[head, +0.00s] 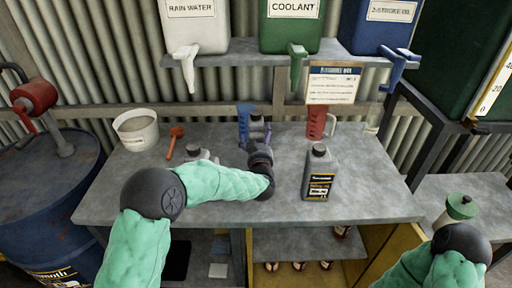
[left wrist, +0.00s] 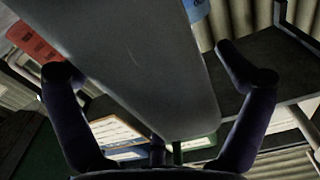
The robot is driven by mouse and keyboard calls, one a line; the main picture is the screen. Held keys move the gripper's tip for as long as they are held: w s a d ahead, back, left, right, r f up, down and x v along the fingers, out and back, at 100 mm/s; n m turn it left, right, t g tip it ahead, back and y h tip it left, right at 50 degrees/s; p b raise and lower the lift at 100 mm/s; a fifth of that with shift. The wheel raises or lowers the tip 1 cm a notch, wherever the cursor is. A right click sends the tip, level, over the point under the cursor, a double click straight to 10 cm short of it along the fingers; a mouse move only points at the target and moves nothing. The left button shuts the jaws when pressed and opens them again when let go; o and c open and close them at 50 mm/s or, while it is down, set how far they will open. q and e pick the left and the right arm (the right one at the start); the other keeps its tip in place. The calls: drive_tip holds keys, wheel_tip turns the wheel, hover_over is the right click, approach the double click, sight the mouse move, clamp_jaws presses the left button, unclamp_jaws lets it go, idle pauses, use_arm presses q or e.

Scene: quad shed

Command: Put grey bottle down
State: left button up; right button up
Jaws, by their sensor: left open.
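A grey bottle (head: 320,172) with a dark label and dark cap stands upright on the grey bench (head: 390,195), right of my left gripper. My left gripper (head: 262,160) is low over the middle of the bench, partly hidden by its own wrist. In the left wrist view a large smooth grey surface, seemingly a bottle (left wrist: 150,60), lies between the spread fingers (left wrist: 162,76). The fingers are open, with gaps visible beside it. My right gripper is out of view; only my right arm shows.
A third grey bottle (head: 201,154) stands behind my left forearm. Tanks with taps hang above. The bench's right front is clear.

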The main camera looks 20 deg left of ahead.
use_arm(q)
drive_tip(key=shift+w+a+r, duration=0.1)
drive_tip(key=shift+w+r, duration=0.05)
drive_tip(key=shift+w, duration=0.25)
drive_tip(key=c, duration=1.4)
drive_tip(key=shift+r, duration=0.2)
drive_tip(key=shift+c, duration=1.1)
